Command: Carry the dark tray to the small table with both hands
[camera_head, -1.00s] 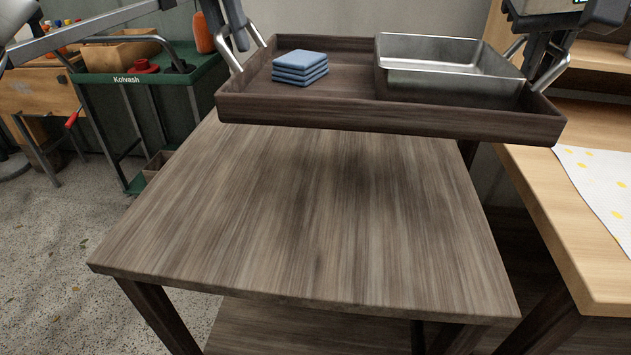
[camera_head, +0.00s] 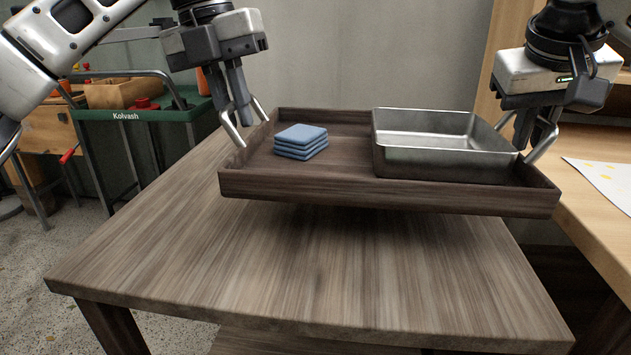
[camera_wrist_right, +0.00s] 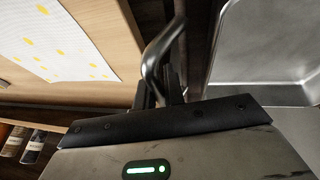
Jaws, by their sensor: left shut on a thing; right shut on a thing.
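The dark tray (camera_head: 380,196) is level above the far part of the small wooden table (camera_head: 300,275), with a shadow under it. A stack of blue cloths or pads (camera_head: 301,141) lies at its left, and a metal pan (camera_head: 445,155) sits at its right. My left gripper (camera_head: 240,125) is shut on the tray's left handle. My right gripper (camera_head: 533,143) is shut on the right handle, which also shows in the right wrist view as a bent metal bar (camera_wrist_right: 158,55). Whether the tray touches the tabletop at the back is hidden.
A light wood counter (camera_head: 590,225) with a yellow-spotted white cloth (camera_head: 605,178) stands close on the right. A green cart (camera_head: 130,112) marked Kolvash stands at the back left. The near part of the small table is bare.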

